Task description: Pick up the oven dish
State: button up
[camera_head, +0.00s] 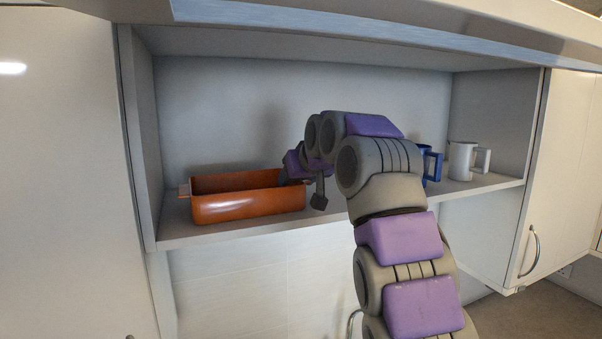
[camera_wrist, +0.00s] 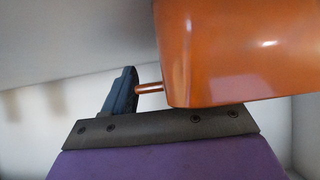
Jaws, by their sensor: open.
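The oven dish (camera_head: 247,205) is a glossy orange-brown rectangular pan, upright on the open shelf at its left part. A small handle shows at its left end. My gripper (camera_head: 303,187) is open at the dish's right end, with one finger by the dish's end and the other nearer the camera. In the wrist view the dish (camera_wrist: 235,50) fills the upper right, and a thin rod-like handle (camera_wrist: 148,88) sticks out from it toward one dark finger (camera_wrist: 121,92). I cannot tell whether they touch. The other finger is not visible there.
The open shelf (camera_head: 350,205) has side walls and a top panel close above my arm. A blue mug (camera_head: 433,165), partly hidden by my arm, and a white mug (camera_head: 463,161) stand at the right. A closed cabinet door (camera_head: 560,170) is farther right.

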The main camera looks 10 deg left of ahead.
jog(key=shift+s, duration=0.1)
jog(key=shift+r, duration=0.1)
grip_shut()
dwell(0.4)
